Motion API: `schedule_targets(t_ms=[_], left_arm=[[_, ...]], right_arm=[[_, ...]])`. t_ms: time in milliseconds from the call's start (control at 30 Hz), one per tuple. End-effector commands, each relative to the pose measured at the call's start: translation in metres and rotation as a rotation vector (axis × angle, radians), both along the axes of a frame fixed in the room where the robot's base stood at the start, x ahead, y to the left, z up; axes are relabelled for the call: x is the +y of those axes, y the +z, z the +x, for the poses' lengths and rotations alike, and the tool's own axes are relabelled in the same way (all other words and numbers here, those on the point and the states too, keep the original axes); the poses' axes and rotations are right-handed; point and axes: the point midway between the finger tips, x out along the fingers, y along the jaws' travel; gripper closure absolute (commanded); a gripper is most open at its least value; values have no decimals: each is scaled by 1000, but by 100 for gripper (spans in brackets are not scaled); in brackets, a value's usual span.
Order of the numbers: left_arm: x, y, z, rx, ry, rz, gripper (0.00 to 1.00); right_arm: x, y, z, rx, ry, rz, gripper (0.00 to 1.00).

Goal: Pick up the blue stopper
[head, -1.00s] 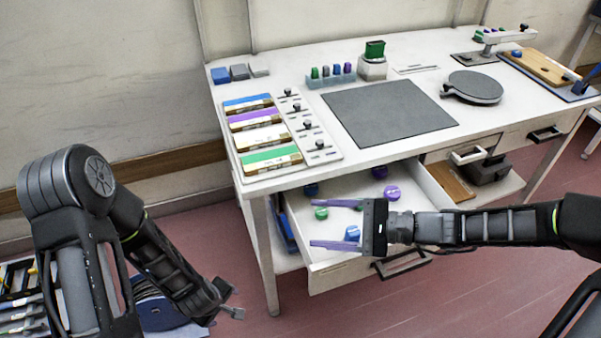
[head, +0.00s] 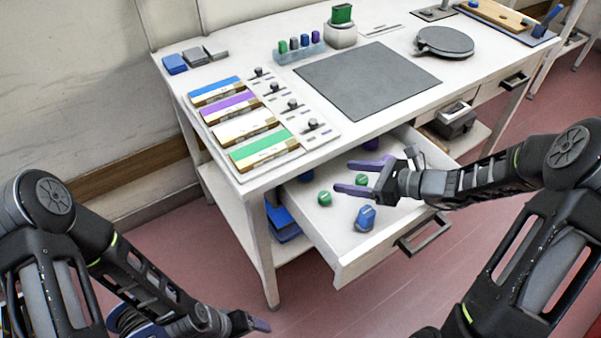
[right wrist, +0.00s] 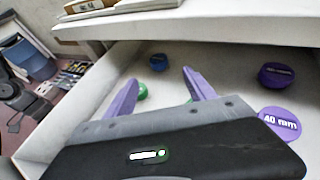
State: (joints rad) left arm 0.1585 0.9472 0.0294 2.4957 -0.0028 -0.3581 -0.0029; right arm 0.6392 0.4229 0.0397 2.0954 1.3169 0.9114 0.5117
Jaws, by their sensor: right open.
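A blue stopper (head: 366,218) stands in the open drawer (head: 345,243), towards its front, in the head view. My right gripper (head: 344,176) is open and empty over the drawer, behind the front blue stopper. Its purple fingers (right wrist: 160,76) point left across the drawer in the head view. My left gripper (head: 260,325) hangs low at the bottom, outside the drawer; its jaw opening is unclear.
Green stoppers (head: 325,198) (head: 361,180) lie near the right fingers. Purple stoppers (right wrist: 280,122) (right wrist: 276,75) sit at right in the wrist view, one marked 40 mm. The tabletop edge (head: 350,133) overhangs the drawer's back. The drawer handle (head: 422,234) projects forward.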

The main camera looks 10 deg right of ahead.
Motion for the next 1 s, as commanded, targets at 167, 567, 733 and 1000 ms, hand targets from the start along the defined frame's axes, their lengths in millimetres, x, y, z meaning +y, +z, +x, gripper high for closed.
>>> schedule_targets(t_ms=[167,567,733,1000], left_arm=[[0,0,0,0,2,1,21],[1,0,1,-1,4,1,21],[1,0,1,0,4,1,21],[1,0,1,0,4,1,21]], right_arm=[[2,-1,1,-1,3,0,36],[42,-22,34,-1,5,2,36],[50,-26,41,-2,4,0,36],[50,-26,41,-2,4,0,36]])
